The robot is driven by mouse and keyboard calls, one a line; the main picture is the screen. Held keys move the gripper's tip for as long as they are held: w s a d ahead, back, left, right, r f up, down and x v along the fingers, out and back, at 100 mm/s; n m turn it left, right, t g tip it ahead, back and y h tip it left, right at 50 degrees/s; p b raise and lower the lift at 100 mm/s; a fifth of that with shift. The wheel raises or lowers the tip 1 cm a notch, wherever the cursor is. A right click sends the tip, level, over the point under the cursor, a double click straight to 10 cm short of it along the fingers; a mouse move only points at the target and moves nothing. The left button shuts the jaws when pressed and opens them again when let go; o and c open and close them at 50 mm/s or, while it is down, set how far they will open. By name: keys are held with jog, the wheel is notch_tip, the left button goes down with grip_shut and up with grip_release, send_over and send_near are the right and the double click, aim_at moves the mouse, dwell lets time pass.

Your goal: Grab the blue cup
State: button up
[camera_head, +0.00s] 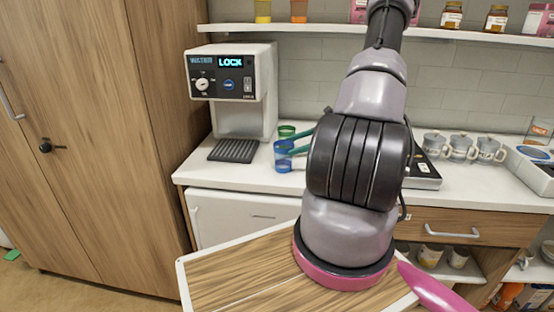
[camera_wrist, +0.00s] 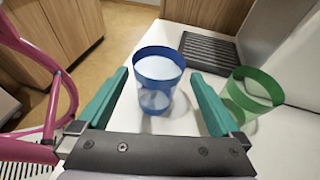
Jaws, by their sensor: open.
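The blue cup (camera_wrist: 157,82) is see-through and stands upright on the white counter. In the wrist view it is between the two teal fingers of my gripper (camera_wrist: 157,98), with a gap on either side. My gripper is open and holds nothing. In the head view the blue cup (camera_head: 283,157) shows just right of the water dispenser, and the teal fingers (camera_head: 298,142) reach it from the right, partly covered by my arm.
A green cup (camera_wrist: 254,92) stands close to the right finger; it also shows behind the blue one (camera_head: 287,131). The water dispenser (camera_head: 232,85) with its dark drip grille (camera_head: 234,150) is to the left. Grey mugs (camera_head: 462,147) stand at the right.

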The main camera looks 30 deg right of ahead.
aim_at(275, 153)
jog(key=shift+f, duration=0.3)
jog(key=shift+w+a+f, duration=0.15)
jog(key=shift+a, duration=0.1)
jog(key=x, duration=0.6)
jog(key=shift+a+f, duration=0.15)
jog(key=shift+a, duration=0.2)
jog(key=c, duration=1.2)
